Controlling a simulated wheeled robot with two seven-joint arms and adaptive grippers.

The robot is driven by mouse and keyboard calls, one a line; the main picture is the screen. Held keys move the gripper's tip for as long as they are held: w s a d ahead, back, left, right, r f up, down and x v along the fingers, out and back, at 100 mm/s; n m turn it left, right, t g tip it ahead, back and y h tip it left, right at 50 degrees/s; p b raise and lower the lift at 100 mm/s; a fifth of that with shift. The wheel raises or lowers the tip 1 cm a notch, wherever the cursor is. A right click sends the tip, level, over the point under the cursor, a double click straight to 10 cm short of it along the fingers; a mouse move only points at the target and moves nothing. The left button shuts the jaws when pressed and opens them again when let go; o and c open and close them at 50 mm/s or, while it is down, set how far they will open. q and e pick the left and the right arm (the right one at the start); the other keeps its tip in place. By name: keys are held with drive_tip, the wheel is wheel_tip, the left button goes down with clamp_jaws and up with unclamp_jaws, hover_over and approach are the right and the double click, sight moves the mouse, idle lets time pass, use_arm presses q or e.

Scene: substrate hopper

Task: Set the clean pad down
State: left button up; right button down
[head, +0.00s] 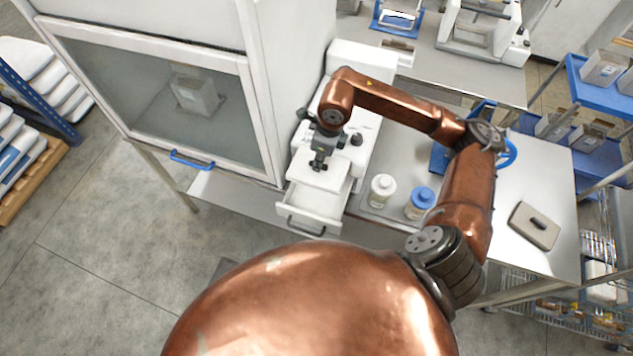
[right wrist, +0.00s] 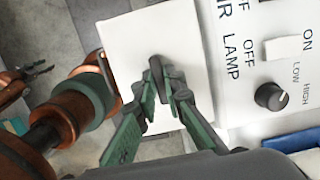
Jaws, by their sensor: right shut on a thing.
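The clean pad (head: 320,174) is a white square plate with a dark grip on top. My right gripper (head: 318,164) is shut on that grip. It holds the pad over the open white drawer (head: 314,208) at the front of the white machine. In the right wrist view, the fingers (right wrist: 164,98) close around the dark grip, and the pad's white face (right wrist: 140,42) lies beside the switch panel. I cannot tell whether the pad touches the drawer. My left gripper (right wrist: 42,72) shows small at the left of the right wrist view, its fingers apart and empty.
A beige pad with a dark grip (head: 535,226) lies on the bench at right. A white-capped jar (head: 382,190) and a blue-capped jar (head: 420,202) stand right of the drawer. A glass-fronted cabinet (head: 170,95) stands at left. Bare bench lies around the beige pad.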

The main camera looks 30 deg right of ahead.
drive_tip(key=f+p, duration=0.1)
drive_tip(key=f, duration=0.7)
drive_tip(key=f+p, duration=0.2)
drive_tip(key=f, duration=0.6)
drive_tip(key=shift+s+f, duration=0.2)
drive_tip(key=shift+f, duration=0.3)
drive_tip(key=shift+f, duration=0.1)
drive_tip(key=c, duration=2)
unclamp_jaws()
